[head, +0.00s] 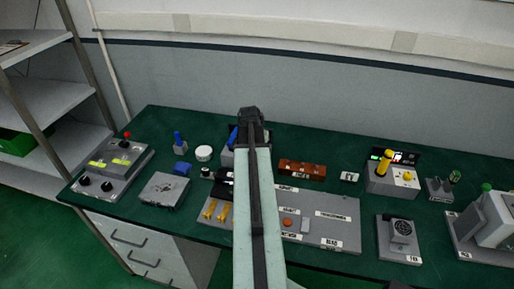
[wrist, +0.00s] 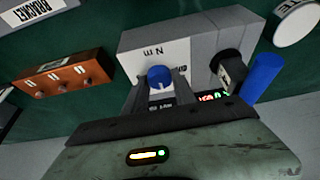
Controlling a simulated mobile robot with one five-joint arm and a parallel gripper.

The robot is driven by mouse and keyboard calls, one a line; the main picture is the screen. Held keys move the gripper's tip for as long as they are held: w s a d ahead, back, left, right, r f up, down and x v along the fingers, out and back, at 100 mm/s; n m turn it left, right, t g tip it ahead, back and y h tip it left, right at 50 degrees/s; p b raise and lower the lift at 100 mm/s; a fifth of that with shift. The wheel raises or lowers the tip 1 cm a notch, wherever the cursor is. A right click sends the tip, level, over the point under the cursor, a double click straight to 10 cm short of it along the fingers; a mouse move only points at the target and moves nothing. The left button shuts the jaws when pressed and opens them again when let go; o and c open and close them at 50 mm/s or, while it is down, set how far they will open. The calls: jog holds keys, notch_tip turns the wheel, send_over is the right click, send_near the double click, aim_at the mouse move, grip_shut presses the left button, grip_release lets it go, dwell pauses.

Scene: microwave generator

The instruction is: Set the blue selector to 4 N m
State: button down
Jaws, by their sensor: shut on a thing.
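The blue selector (wrist: 159,77) is a small round blue knob on the face of a grey box (wrist: 140,40) marked "N m" in the wrist view. My gripper (wrist: 161,90) is at the knob, with its two fingers on either side, closed on it. The scale and pointer around the knob are mostly hidden by the fingers, so I cannot read the setting. In the head view my arm covers the knob, and only part of the grey box (head: 227,158) shows to its left.
A blue upright cylinder (wrist: 263,76) and a black knob (wrist: 228,66) stand close beside the fingers. A brown block with several knobs (wrist: 64,73) is to the left, a white round piece (wrist: 297,22) to the right. The green bench (head: 330,150) holds other devices.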

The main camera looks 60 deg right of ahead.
jog(key=shift+a, duration=0.25)
jog(key=c, duration=1)
grip_release()
jog(key=shift+w, duration=0.1)
jog(key=shift+d, duration=0.1)
jog(key=shift+r, duration=0.1)
jog(key=p+v, duration=0.7)
jog(key=shift+r, duration=0.25)
